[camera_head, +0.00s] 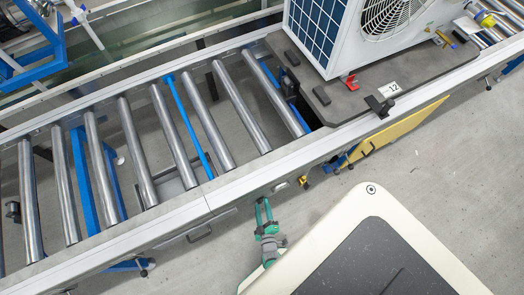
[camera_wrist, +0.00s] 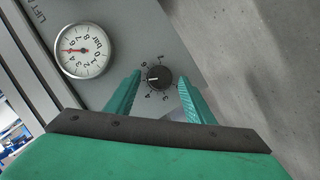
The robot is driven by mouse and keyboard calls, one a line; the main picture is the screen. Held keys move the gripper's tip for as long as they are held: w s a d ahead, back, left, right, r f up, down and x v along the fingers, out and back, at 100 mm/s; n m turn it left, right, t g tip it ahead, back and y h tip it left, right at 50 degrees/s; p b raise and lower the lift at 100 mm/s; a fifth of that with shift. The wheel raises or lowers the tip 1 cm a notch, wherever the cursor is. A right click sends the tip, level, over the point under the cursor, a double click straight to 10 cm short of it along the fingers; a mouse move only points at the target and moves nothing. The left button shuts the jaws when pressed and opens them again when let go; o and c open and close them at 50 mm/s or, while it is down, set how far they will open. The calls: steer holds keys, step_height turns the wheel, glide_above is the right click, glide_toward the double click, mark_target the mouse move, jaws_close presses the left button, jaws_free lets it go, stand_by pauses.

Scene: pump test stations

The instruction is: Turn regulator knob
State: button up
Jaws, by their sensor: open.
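The regulator knob (camera_wrist: 159,77) is a round black knob with a white pointer line and a printed number scale around it. It sits on a grey panel (camera_wrist: 128,45) in the wrist view. A round white pressure gauge (camera_wrist: 83,50) with a red needle is to its left. My gripper (camera_wrist: 154,84) has green fingers, open, one on each side of the knob, with gaps between fingers and knob. How far the fingertips are from the panel I cannot tell. In the head view my gripper (camera_head: 263,210) is beside the conveyor's near side; the knob is hidden there.
A roller conveyor (camera_head: 215,199) runs diagonally across the head view. A white unit with a fan (camera_head: 340,35) stands on a dark pallet (camera_head: 345,98) on it. A yellow panel (camera_head: 400,130) hangs under the near rail. The grey floor (camera_head: 440,170) at right is clear.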

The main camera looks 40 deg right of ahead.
steer(key=v, duration=1)
steer(key=shift+s+a, duration=0.15)
steer(key=shift+s, duration=0.05)
steer(key=a+r+m+y, duration=0.1)
steer(key=a+r, duration=0.3)
steer(key=r, duration=1.1)
steer(key=a+r+m+t+y, duration=0.1)
steer(key=a+r+y, duration=0.3)
steer(key=r, duration=1.2)
steer(key=a+r+m+t+y, duration=0.1)
steer(key=a+r, duration=0.4)
steer(key=r, duration=1)
steer(key=shift+a+r+m+y, duration=0.3)
steer(key=shift+m+y, duration=0.3)
steer(key=shift+y, duration=0.3)
steer(key=shift+s, duration=0.15)
steer(key=shift+c, duration=0.7)
